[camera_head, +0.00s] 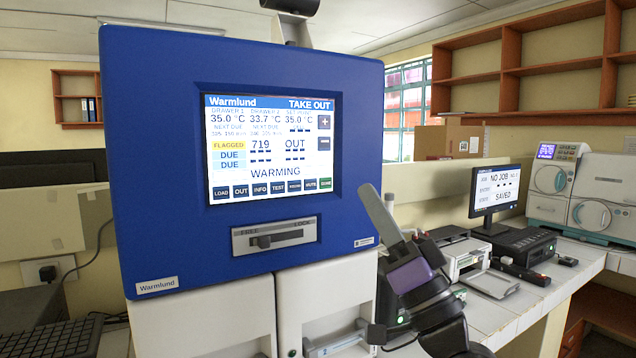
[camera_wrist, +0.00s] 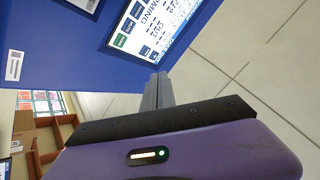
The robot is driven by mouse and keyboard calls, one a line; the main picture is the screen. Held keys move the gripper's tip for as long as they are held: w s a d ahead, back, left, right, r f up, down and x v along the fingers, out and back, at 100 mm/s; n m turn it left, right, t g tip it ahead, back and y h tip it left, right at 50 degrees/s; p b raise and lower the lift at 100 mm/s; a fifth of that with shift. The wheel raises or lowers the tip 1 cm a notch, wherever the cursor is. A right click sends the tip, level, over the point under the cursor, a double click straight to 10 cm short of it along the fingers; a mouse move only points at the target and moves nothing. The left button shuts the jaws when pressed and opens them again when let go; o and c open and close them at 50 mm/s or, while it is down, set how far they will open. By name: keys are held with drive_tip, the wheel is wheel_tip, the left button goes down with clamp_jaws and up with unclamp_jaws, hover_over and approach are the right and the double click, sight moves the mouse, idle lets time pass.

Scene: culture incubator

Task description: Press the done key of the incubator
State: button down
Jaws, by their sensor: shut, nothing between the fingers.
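The blue incubator (camera_head: 160,130) fills the left and middle of the head view, with a lit touch screen (camera_head: 262,165) reading "TAKE OUT" and "WARMING". Its bottom row of keys ends at the right in a green key (camera_head: 326,183), whose small label is hard to read; the green key also shows in the wrist view (camera_wrist: 121,41). My gripper (camera_head: 368,190) is shut and empty, to the right of the screen in the head view. In the wrist view its fingertips (camera_wrist: 158,75) lie just beyond the screen's edge, with no visible contact on the green key.
Below the screen is a FREE/LOCK slider (camera_head: 274,238). White drawer fronts (camera_head: 205,318) are under the blue housing. At the right a bench holds a printer (camera_head: 468,256), a monitor (camera_head: 495,193) and white lab machines (camera_head: 600,198). Shelves (camera_head: 530,65) hang on the wall.

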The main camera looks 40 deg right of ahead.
sight(326, 183)
drive_tip(key=shift+w, duration=0.1)
drive_tip(key=shift+w+d+b, duration=0.25)
drive_tip(key=shift+w+d, duration=0.15)
drive_tip(key=shift+w, duration=1)
drive_tip(key=shift+w+d+b, duration=0.25)
drive_tip(key=shift+w+d, duration=0.15)
drive_tip(key=shift+w, duration=0.95)
drive_tip(key=shift+w+d+b, duration=0.25)
drive_tip(key=shift+w+d, duration=0.15)
drive_tip(key=shift+w, duration=1)
drive_tip(key=shift+w+f, duration=0.1)
drive_tip(key=shift+w, duration=0.05)
drive_tip(key=shift+w+d, duration=0.1)
drive_tip(key=shift+w, duration=0.15)
drive_tip(key=shift+w+d+b, duration=0.1)
drive_tip(key=shift+w+b, duration=0.2)
drive_tip(key=shift+b, duration=0.2)
drive_tip(key=shift+s+a, duration=0.2)
drive_tip(key=shift+s, duration=0.5)
